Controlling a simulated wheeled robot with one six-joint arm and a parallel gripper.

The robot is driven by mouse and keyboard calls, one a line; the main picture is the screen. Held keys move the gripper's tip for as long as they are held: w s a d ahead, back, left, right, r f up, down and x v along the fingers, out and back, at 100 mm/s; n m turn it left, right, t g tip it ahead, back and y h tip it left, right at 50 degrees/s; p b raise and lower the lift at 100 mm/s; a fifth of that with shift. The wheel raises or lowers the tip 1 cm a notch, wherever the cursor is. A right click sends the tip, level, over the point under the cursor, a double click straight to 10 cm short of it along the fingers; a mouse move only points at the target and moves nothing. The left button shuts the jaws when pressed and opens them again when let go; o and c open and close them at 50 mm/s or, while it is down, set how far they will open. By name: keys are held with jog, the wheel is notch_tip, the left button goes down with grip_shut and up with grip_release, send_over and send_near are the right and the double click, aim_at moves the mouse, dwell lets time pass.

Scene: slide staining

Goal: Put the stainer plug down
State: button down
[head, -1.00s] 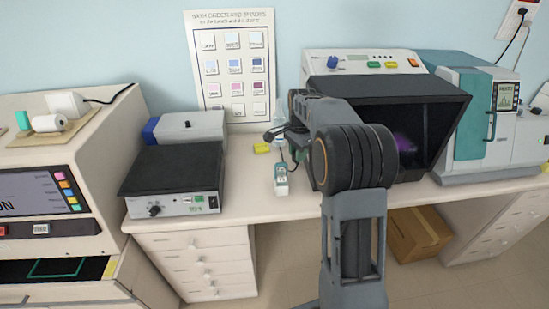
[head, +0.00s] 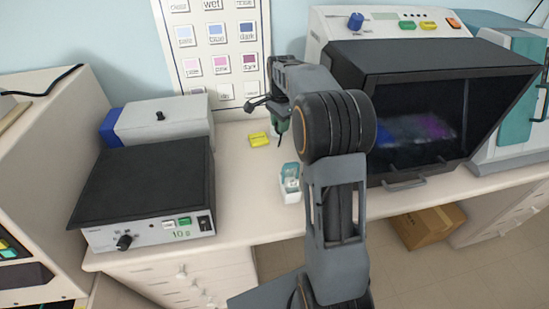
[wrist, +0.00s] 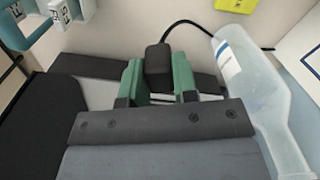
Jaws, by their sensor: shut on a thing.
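The black stainer plug (wrist: 158,58) is between the green fingers of my gripper (wrist: 158,78) in the wrist view, and the fingers are shut on it. A black cable (wrist: 205,28) curves from the plug toward the right. In the head view my gripper (head: 280,122) is over the bench, left of the black-hooded machine (head: 430,110). The plug is not clearly seen there behind my arm. I cannot tell whether the plug touches the bench.
A translucent bottle (wrist: 250,75) lies close to the right of my gripper. A slide holder (wrist: 55,15) is at upper left, also in the head view (head: 290,185). A black-topped box (head: 145,190) stands left; some bench between is clear.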

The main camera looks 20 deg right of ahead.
send_near(279, 157)
notch_tip(279, 157, down, 5)
dwell(0.6)
jog(key=shift+f, duration=0.1)
jog(key=shift+f+b, duration=0.45)
jog(key=shift+f, duration=0.05)
jog(key=c, duration=0.9)
grip_release()
jog(key=shift+r, duration=0.15)
